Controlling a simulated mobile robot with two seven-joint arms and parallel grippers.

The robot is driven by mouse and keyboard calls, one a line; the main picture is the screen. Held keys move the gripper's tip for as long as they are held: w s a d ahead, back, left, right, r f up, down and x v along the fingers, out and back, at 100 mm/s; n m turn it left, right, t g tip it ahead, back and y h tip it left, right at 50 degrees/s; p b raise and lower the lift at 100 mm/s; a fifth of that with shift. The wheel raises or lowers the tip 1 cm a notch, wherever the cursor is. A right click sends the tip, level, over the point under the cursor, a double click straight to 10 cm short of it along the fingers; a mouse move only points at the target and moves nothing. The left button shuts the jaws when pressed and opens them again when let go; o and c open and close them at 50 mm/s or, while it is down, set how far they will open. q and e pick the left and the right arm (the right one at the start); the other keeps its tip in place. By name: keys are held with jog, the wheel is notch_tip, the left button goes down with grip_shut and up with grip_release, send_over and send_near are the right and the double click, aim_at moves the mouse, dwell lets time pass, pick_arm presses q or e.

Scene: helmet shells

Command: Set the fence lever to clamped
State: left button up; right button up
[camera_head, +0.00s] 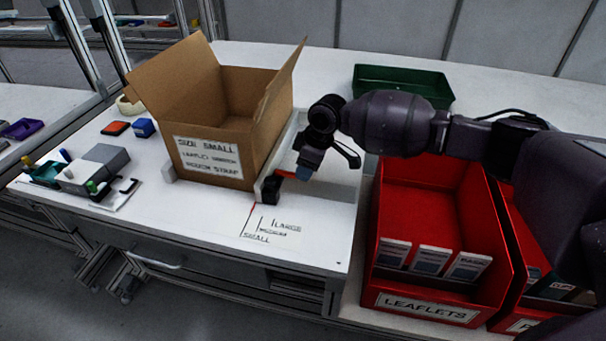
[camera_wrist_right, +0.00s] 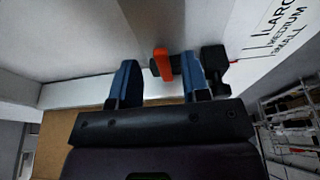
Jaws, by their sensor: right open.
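The fence lever is a short orange-red bar; it shows in the head view (camera_head: 286,174) beside a black block (camera_head: 270,189) at the near end of the fence, to the right of the cardboard box. My right gripper (camera_head: 306,172) is open just right of and above the lever and partly covers it. In the right wrist view, the lever (camera_wrist_right: 162,65) shows between the two blue fingers, nearer the right one, and the black block (camera_wrist_right: 214,62) lies just past that finger. I cannot tell whether a finger touches the lever. My left gripper is out of view.
The open cardboard box (camera_head: 221,150) stands left of the fence. Size marks (camera_head: 268,228) are printed on the white table (camera_head: 215,222). A red leaflet bin (camera_head: 423,305) and a green tray (camera_head: 400,75) are on the right. A grey device (camera_head: 96,165) sits at the left.

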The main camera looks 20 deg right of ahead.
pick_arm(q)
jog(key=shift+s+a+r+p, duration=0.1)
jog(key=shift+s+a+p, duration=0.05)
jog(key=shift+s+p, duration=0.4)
pick_arm(e)
jog(key=v, duration=0.6)
jog(key=shift+r, duration=0.4)
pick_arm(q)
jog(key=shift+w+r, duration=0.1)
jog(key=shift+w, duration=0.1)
pick_arm(e)
jog(key=shift+s+d, duration=0.1)
jog(key=shift+d, duration=0.05)
